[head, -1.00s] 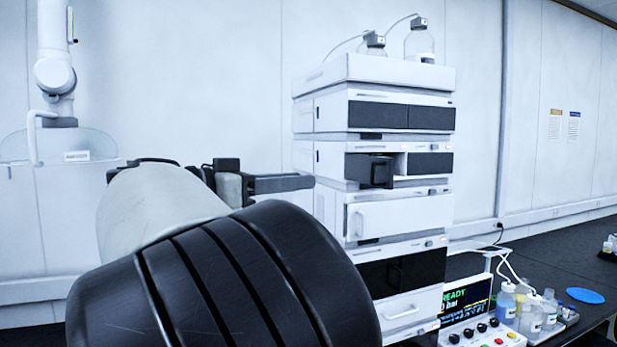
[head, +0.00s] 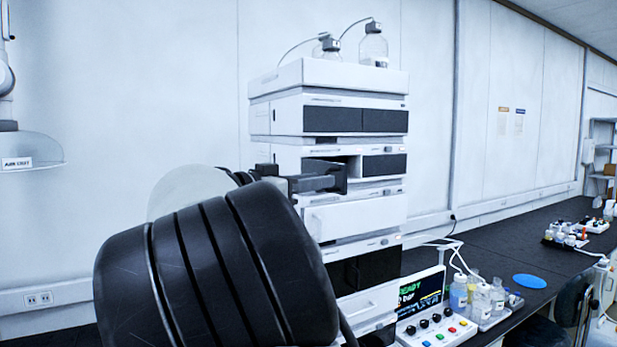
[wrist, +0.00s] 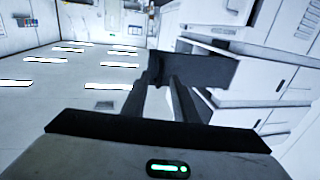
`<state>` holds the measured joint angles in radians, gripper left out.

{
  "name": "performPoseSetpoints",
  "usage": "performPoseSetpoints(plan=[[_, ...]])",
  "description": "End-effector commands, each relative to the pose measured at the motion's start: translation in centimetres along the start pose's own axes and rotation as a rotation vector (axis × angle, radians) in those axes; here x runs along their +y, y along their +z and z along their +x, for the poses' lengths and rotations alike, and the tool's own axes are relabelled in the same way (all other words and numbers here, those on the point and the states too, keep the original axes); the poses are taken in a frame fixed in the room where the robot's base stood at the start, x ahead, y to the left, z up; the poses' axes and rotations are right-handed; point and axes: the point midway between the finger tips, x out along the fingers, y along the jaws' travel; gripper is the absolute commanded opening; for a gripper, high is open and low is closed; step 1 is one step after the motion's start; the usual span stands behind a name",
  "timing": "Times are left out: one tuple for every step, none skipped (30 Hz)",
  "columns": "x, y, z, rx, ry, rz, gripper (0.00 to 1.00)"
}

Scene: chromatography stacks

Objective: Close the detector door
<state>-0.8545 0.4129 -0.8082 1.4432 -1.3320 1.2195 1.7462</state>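The detector door (head: 326,169) is a dark panel on the second module from the top of the white stack. It stands swung out from its opening (head: 354,167), left of a fixed dark panel. In the wrist view the dark door (wrist: 208,70) lies across the ends of my fingers, with a small handle-like part at its left end. My gripper (head: 325,182) overlaps the door in the head view; it also shows in the wrist view (wrist: 164,82). I cannot tell whether the fingertips touch the door or how far apart they are.
The white stack (head: 300,122) carries bottles (head: 373,47) with tubes on top. Below right are a control box with a display (head: 420,292), several small bottles (head: 480,297) and a blue disc (head: 530,281) on the dark bench (head: 520,240). Floor in the wrist view looks open at left.

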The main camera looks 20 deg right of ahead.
Motion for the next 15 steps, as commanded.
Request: performPoseSetpoints(plan=[[0.05, -0.05, 0.42, 0.000, 0.002, -0.001, 0.26], [0.06, -0.03, 0.58, 0.000, 0.002, 0.000, 0.26], [0.06, -0.01, 0.73, 0.000, 0.002, 0.000, 0.26], [0.05, 0.00, 0.81, 0.000, 0.001, 0.000, 0.26], [0.05, 0.01, 0.85, 0.000, 0.001, 0.000, 0.26], [0.03, 0.03, 0.88, -0.001, 0.001, 0.000, 0.26], [0.03, 0.04, 0.89, -0.001, 0.000, 0.000, 0.26], [0.03, 0.04, 0.89, -0.001, 0.000, 0.000, 0.26], [0.02, 0.05, 0.87, -0.001, 0.000, 0.000, 0.26], [0.02, 0.05, 0.87, -0.001, 0.000, 0.000, 0.26], [0.02, 0.05, 0.87, -0.001, 0.000, 0.000, 0.26], [0.02, 0.04, 0.86, -0.001, 0.000, 0.000, 0.25], [0.02, 0.04, 0.86, -0.001, 0.000, 0.000, 0.20], [0.02, 0.04, 0.85, -0.001, 0.000, 0.000, 0.15], [0.02, 0.04, 0.85, -0.001, 0.000, 0.000, 0.08]])
